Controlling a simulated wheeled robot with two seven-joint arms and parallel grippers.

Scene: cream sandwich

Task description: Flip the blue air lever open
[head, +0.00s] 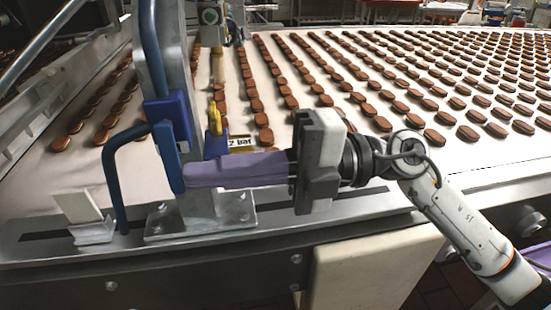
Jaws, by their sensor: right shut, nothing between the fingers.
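A blue upright lever-like piece (167,158) hangs below a blue block (167,108) on a grey metal post (183,70). I take it to be the air lever. My right gripper (188,175) reaches in from the right with its long purple fingers shut and nothing between them. The fingertips are at the lower part of the blue piece; I cannot tell whether they touch it. The fingers hide part of the post behind them. My left gripper is not in view.
A yellow part (214,118) on a blue body stands right of the post, near a "2 bar" label (240,143). A blue hose (110,175) bends down at left beside a small pale stand (80,210). Behind is a wide belt (275,150) with rows of brown biscuits.

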